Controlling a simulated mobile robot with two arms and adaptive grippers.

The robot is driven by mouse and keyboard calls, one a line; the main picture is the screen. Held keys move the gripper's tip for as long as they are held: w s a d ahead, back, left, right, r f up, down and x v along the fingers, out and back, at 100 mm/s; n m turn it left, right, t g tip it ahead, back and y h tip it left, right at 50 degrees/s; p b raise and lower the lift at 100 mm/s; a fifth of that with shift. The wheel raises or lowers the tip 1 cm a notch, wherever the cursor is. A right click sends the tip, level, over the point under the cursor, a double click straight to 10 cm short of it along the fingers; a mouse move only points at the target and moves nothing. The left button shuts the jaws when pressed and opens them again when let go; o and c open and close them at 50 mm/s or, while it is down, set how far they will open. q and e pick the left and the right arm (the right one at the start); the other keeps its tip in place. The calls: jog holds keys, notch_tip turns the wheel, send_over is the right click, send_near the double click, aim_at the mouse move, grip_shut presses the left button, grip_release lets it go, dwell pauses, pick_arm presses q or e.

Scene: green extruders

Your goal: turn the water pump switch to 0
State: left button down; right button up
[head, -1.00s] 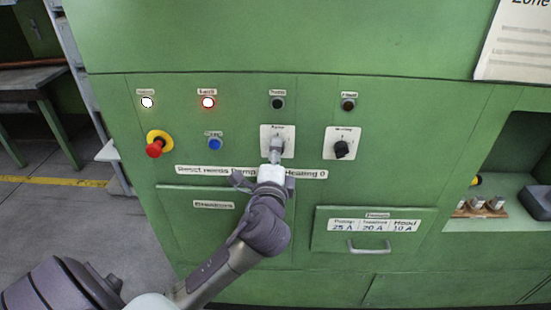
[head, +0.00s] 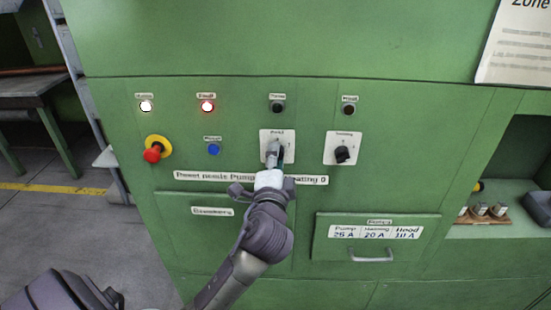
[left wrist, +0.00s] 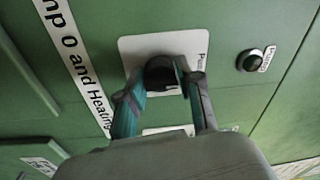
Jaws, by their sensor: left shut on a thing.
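The pump switch is a black rotary knob (left wrist: 160,73) on a white plate (head: 290,137) on the green panel. My left gripper (head: 274,150) comes up from below and covers most of the knob in the head view. In the left wrist view my left gripper (left wrist: 165,98) has its teal-edged fingers on both sides of the knob, shut on it. The knob's pointer and the plate's position marks are too hidden to read. My right gripper is in neither view.
A similar black switch (head: 342,154) sits to the right. A red mushroom button (head: 153,154) and a blue button (head: 213,149) are to the left. A lit white lamp (head: 146,106) and red lamp (head: 207,106) are above. A drawer handle (head: 371,259) juts out lower right.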

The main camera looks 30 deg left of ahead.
pick_arm(q)
jog(key=c, duration=0.9)
grip_release()
jog(key=shift+f, duration=0.25)
jog(key=shift+o, duration=0.6)
jog(key=shift+r, duration=0.1)
jog(key=v, duration=1.2)
